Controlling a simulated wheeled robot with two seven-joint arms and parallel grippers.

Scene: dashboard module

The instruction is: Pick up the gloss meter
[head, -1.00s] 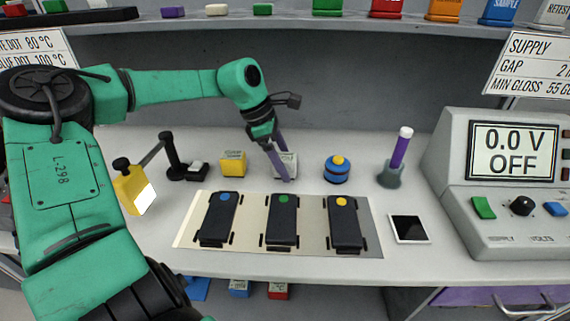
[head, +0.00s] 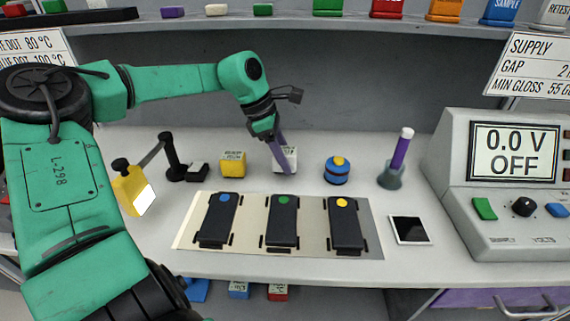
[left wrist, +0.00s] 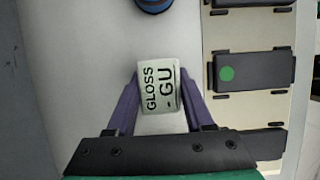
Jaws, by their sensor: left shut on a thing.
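The gloss meter (head: 291,156) is a small white block behind the middle dark module on the bench. In the left wrist view the gloss meter (left wrist: 159,87) shows "GLOSS - GU" on its face and sits between two purple fingers. My left gripper (head: 284,165) reaches down from above and is shut on it; the left gripper also shows in the left wrist view (left wrist: 158,100). A finger hides part of the block in the head view. I cannot tell whether its base touches the bench. My right gripper is not in view.
A yellow block (head: 233,163) stands left of the meter, and a blue-and-yellow round object (head: 337,170) stands right. A pale mat (head: 255,244) with three dark modules lies in front. A purple rod in a holder (head: 390,177) and a power supply (head: 500,212) stand further right.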

